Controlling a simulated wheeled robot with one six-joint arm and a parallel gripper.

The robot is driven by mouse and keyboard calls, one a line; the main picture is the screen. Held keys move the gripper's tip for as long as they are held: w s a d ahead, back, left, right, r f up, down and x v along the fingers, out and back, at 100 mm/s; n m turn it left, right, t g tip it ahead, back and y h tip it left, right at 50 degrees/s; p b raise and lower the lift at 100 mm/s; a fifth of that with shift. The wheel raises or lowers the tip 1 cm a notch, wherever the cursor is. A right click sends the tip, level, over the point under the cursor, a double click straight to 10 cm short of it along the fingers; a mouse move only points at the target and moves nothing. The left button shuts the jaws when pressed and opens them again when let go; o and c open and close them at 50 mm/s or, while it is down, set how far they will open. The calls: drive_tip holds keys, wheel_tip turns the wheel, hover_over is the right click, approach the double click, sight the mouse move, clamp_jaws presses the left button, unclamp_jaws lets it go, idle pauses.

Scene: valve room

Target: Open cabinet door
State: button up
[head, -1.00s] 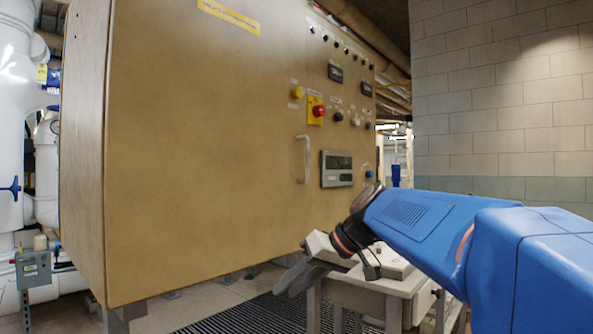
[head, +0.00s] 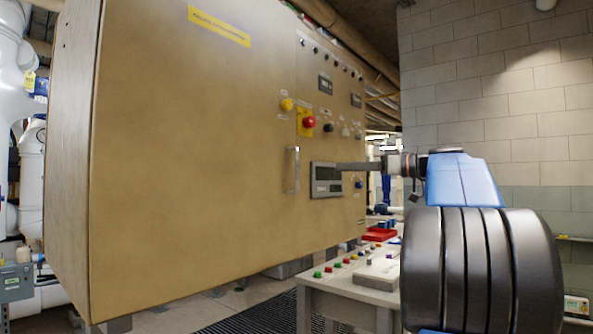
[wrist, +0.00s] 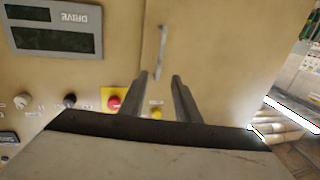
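The tan cabinet door (head: 200,150) is closed and fills the left and middle of the head view. Its vertical metal handle (head: 292,170) is on the door's right part, left of a grey display panel (head: 326,180). In the wrist view the handle (wrist: 162,52) stands beyond the fingertips, roughly between them in the picture. My gripper (head: 340,166) is in front of the display panel in the head view, to the right of the handle. In the wrist view my gripper (wrist: 160,78) has its two fingers apart with nothing between them. It does not touch the handle.
A red button on a yellow plate (head: 308,122) and a yellow knob (head: 287,104) sit above the handle. A console table (head: 350,284) with several coloured buttons stands below. A block wall (head: 500,100) is at right.

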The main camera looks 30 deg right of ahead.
hover_over(297, 187)
drive_tip(key=shift+w+d, duration=0.15)
drive_tip(key=shift+w, duration=0.2)
idle(0.4)
clamp_jaws()
